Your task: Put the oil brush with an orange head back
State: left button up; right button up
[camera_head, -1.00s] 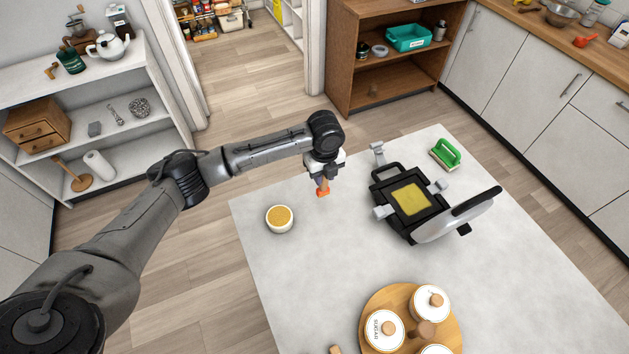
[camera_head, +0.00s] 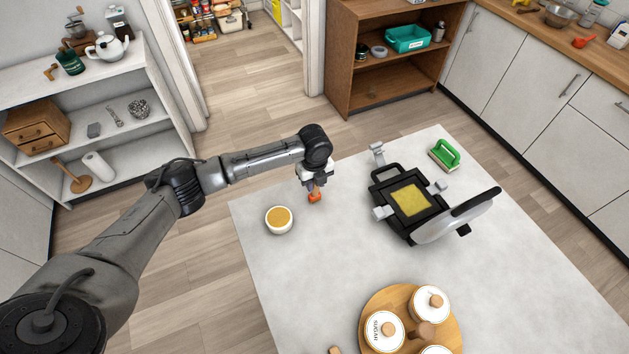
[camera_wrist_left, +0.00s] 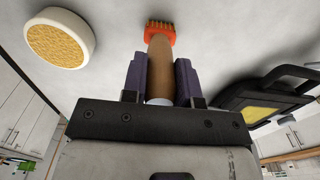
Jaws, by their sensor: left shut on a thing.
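The oil brush (camera_head: 315,197) has an orange head and a brown wooden handle. My left gripper (camera_head: 313,183) is shut on its handle and holds it with the head pointing down, to the right of the white bowl. In the left wrist view the brush (camera_wrist_left: 160,45) sits between the dark finger pads of the gripper (camera_wrist_left: 161,78). The round white bowl (camera_head: 279,228) holds a yellow-orange content and stands on the table; it also shows in the left wrist view (camera_wrist_left: 36,38). My right gripper is not in view.
An open black press (camera_head: 409,218) with a yellow slab stands right of the brush. A green-handled brush (camera_head: 445,155) lies near the far edge. A round wooden tray (camera_head: 372,308) with white jars is at the front.

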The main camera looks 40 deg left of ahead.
pick_arm(q)
jog(key=shift+f, duration=0.1)
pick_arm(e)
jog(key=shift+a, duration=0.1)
pick_arm(q)
jog(key=o, duration=0.9)
